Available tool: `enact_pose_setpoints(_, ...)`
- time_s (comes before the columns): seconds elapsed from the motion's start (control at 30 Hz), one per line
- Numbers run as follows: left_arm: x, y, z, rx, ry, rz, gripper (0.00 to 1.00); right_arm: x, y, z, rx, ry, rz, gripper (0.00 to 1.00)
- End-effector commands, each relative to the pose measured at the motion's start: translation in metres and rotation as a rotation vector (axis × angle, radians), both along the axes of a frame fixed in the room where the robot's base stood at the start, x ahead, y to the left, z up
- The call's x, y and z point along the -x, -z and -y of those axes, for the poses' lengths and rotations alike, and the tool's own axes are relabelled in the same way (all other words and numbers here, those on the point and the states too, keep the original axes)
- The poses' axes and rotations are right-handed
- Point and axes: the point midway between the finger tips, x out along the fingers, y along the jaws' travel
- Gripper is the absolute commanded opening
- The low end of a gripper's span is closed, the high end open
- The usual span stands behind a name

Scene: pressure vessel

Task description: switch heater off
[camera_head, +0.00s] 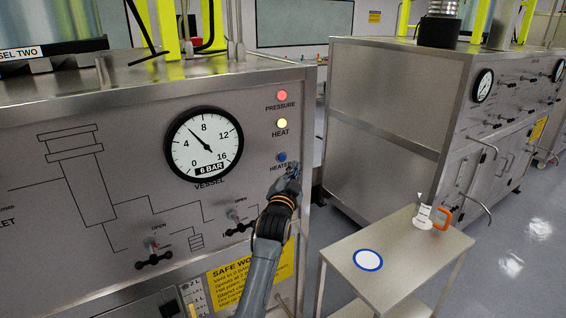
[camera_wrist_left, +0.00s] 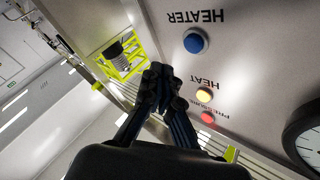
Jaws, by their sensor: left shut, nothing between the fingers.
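The blue heater button (camera_head: 282,157) is on the steel front panel, above its partly covered HEATER label. In the left wrist view the blue button (camera_wrist_left: 195,41) shows upside down under its label, clear of the fingers. My left gripper (camera_head: 292,168) is shut and empty, just below and right of the button in the head view. In the wrist view its closed fingertips (camera_wrist_left: 160,72) are left of and below the button; I cannot tell whether they touch the panel. The yellow HEAT lamp (camera_head: 282,123) and red PRESSURE lamp (camera_head: 282,96) look lit. My right gripper is not in view.
A round vessel gauge (camera_head: 204,144) marked 6 BAR is left of the lamps. Small black-handled valves (camera_head: 154,259) sit lower on the panel. A small steel table (camera_head: 418,268) at right holds a blue-rimmed white disc (camera_head: 368,260) and an orange-handled item (camera_head: 442,217).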

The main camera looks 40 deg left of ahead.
Motion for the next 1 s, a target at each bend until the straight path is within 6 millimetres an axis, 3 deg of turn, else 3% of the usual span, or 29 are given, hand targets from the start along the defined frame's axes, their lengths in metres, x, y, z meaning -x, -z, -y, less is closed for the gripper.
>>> enact_pose_setpoints(0.33,-0.011,0.000,-0.027,0.001,0.000,0.000,0.00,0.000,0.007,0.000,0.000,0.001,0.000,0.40)
enact_pose_setpoints(1.0,-0.012,0.000,-0.029,0.001,0.000,0.000,0.00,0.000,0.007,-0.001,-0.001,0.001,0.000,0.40)
